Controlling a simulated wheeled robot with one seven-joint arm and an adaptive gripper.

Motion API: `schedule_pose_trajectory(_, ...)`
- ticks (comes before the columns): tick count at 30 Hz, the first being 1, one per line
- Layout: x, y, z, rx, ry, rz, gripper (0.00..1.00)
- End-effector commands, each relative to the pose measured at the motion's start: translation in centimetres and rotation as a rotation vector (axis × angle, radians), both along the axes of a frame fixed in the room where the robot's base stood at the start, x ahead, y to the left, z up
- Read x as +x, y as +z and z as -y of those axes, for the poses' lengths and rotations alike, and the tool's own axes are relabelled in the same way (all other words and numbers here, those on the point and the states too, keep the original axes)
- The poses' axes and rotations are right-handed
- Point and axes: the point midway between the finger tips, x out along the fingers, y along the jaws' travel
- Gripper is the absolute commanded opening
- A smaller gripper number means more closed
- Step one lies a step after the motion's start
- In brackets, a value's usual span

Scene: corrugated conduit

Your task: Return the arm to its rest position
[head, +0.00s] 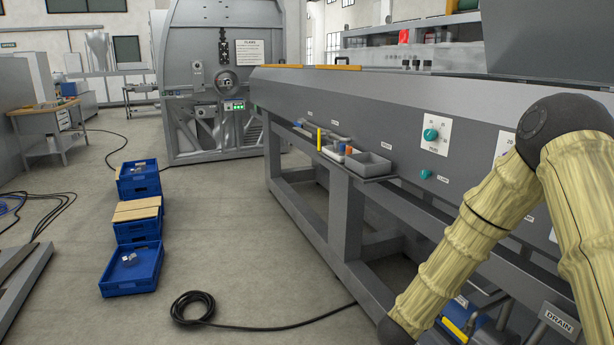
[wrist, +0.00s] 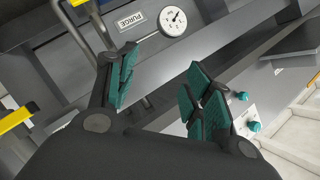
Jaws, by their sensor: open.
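My arm, in a pale yellow sleeve with dark joints, shows at the right of the head view, bent in front of the machine. My gripper (wrist: 163,93) shows in the wrist view with its teal-padded fingers spread apart and nothing between them. It is outside the head view. Beyond the fingers in the wrist view are a round gauge (wrist: 173,22) and a PURGE label (wrist: 131,29) on the grey machine. Teal knobs (wrist: 254,126) show just right of the right finger.
The long grey machine (head: 360,105) fills the right side, with a shelf of small trays (head: 368,164) on its front. Blue crates (head: 132,270) stand on the floor at left. A black hose (head: 262,326) lies coiled on the floor; the floor between is clear.

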Motion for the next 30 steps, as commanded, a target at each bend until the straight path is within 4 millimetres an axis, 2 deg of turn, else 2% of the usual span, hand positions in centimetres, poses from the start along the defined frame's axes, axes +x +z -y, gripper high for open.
schedule_pose_trajectory(1, -1.3, -2.7, -0.8, -0.015, 0.059, -0.074, 0.51)
schedule_pose_trajectory(6, -6.1, -10.9, -3.6, -0.053, 0.267, -0.318, 0.51)
schedule_pose_trajectory(11, -12.2, -17.5, -5.8, -0.080, 0.460, -0.542, 0.51)
schedule_pose_trajectory(15, -18.5, -22.3, -7.5, -0.095, 0.629, -0.733, 0.51)
schedule_pose_trajectory(17, -21.4, -24.1, -8.0, -0.099, 0.700, -0.814, 0.51)
schedule_pose_trajectory(21, -28.6, -27.4, -9.1, -0.101, 0.872, -0.996, 0.51)
schedule_pose_trajectory(25, -34.6, -29.1, -9.7, -0.094, 1.009, -1.136, 0.51)
schedule_pose_trajectory(30, -40.6, -30.2, -10.1, -0.082, 1.150, -1.268, 0.51)
